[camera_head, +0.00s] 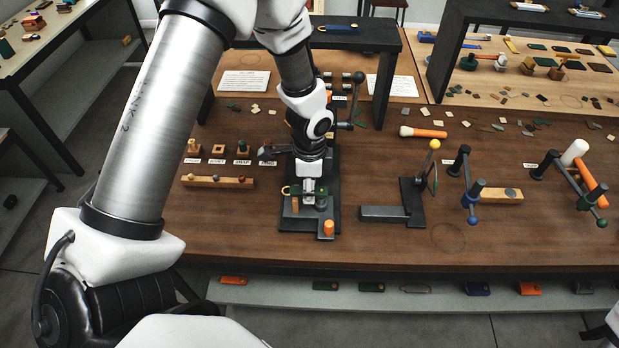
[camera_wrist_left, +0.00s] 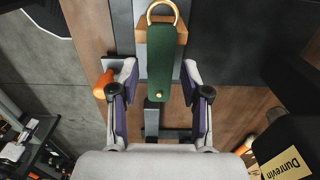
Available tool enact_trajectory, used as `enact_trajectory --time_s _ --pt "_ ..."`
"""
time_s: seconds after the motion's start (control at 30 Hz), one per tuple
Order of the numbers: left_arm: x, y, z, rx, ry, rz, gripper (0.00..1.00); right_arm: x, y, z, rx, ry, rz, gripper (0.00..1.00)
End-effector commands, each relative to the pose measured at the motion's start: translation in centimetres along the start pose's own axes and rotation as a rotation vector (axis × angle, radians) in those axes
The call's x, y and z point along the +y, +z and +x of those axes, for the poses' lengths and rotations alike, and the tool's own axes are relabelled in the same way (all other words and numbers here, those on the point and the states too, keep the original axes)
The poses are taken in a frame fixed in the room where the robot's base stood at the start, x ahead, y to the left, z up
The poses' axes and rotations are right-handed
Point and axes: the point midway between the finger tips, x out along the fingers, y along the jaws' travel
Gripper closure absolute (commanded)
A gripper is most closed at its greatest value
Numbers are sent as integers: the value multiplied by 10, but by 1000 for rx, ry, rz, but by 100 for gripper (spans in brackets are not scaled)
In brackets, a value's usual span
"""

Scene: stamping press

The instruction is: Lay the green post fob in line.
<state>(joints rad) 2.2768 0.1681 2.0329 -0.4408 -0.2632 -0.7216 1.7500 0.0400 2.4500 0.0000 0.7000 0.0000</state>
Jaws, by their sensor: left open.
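The green post fob (camera_wrist_left: 160,55) is a long green strip with a brass ring at one end. In the wrist view it lies over a wooden block (camera_wrist_left: 181,35) on the press. In the head view its ring (camera_head: 287,190) shows left of the fingers, and the rest is partly hidden by my gripper. My left gripper (camera_head: 308,190) points down over the press base (camera_head: 290,222). In the wrist view its fingers (camera_wrist_left: 158,95) are open, one on each side of the fob's plain end, with gaps on both sides.
An orange knob (camera_head: 327,228) stands at the front of the press, close to one finger. The press lever (camera_head: 350,115) rises behind. A wooden bar (camera_head: 218,182) lies left, and a grey clamp-like tool (camera_head: 390,213) stands right. Front table space is clear.

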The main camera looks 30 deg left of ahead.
Motion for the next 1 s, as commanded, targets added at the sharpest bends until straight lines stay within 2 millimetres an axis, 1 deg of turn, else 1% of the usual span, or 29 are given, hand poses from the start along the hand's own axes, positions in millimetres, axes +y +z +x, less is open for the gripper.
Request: enact_trajectory --time_s 0.13,0.23,0.4,0.73,0.8,1.0 --pt "0 0 0 0 0 0 53 0 0 0 0 0 0 57" --pt "0 0 -7 0 0 0 53 0 0 -7 0 0 0 57" --pt "0 0 -30 0 0 0 53 0 0 -29 0 0 0 57" --pt "0 0 -69 0 0 0 53 0 0 -66 0 0 0 57" --pt "0 0 -72 0 0 0 53 0 0 -70 0 0 0 57" --pt "0 0 -70 0 0 0 53 0 0 -67 0 0 0 57"
